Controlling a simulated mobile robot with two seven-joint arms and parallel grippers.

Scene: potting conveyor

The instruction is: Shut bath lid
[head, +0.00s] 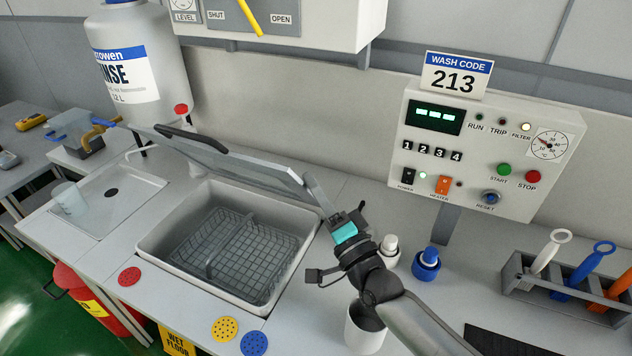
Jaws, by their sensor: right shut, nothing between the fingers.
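The bath (163,243) is a pale rectangular tub set in the bench, left of centre, with a grey wire basket (238,250) inside. Its grey lid (235,165) stands partly open, tilted above the back of the tub. A dark handle (190,137) sits at the lid's upper left edge. My right gripper (312,182) is shut with nothing in it. Its fingertips are at the lid's right end; I cannot tell whether they touch it. My left gripper is not in view.
A control panel (480,150) stands behind on the right, with a tool rack (520,275) below it. White (388,250) and blue (427,262) bottles and a white cup (362,330) stand near my right arm. A large rinse container (140,70) is at back left.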

